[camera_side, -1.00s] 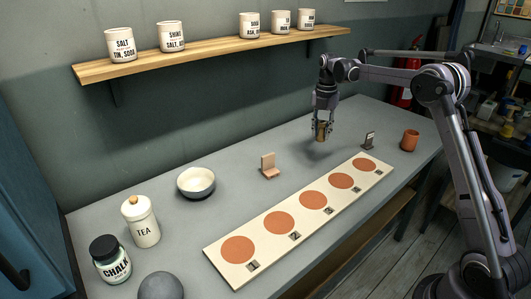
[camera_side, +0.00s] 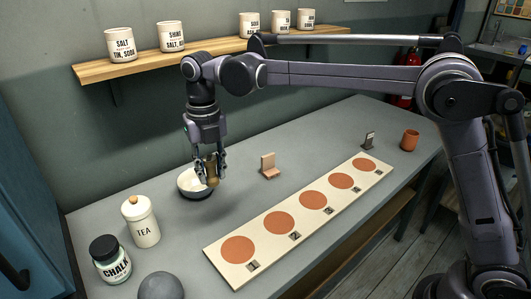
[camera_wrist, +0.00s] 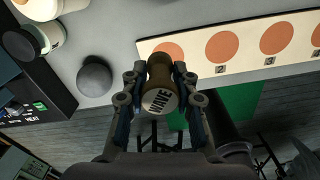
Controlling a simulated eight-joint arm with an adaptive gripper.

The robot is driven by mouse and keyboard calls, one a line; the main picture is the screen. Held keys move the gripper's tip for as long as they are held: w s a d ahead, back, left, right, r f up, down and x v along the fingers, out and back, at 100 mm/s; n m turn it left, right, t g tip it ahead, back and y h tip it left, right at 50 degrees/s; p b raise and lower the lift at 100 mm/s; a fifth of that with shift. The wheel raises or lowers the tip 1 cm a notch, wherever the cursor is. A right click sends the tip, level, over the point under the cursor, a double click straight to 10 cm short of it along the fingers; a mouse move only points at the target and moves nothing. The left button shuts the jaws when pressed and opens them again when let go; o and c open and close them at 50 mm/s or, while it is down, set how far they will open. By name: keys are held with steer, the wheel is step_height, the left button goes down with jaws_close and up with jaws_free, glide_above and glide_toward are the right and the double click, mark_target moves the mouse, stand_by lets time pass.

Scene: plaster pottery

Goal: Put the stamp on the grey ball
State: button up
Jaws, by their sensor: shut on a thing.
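My gripper (camera_side: 208,174) is shut on a small brown stamp (camera_side: 211,170), held in the air above the table, in front of the white bowl in the side view. In the wrist view the stamp (camera_wrist: 160,85) sits between the fingers, and its pale end reads "WAVE". The grey ball (camera_side: 160,286) rests on the table at the bottom left of the side view, partly cut off by the picture edge. It also shows in the wrist view (camera_wrist: 95,78), left of the stamp and apart from it.
A white board (camera_side: 240,275) with several orange discs lies right of the ball. A TEA jar (camera_side: 142,225) and a CHALK jar (camera_side: 110,260) stand behind and left of it. The bowl (camera_side: 190,190), a pink stand (camera_side: 268,165) and an orange cup (camera_side: 410,140) stand farther back.

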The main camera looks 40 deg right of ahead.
steer(key=s+a+r+n, duration=0.25)
steer(key=s+a, duration=0.35)
steer(key=a, duration=0.3)
glide_above(155, 282)
steer(key=f, duration=0.7)
steer(key=shift+d+f, duration=0.25)
steer(key=shift+a+f, duration=0.3)
steer(key=shift+f, duration=1.9)
steer(key=shift+f, duration=0.1)
steer(key=o, duration=1)
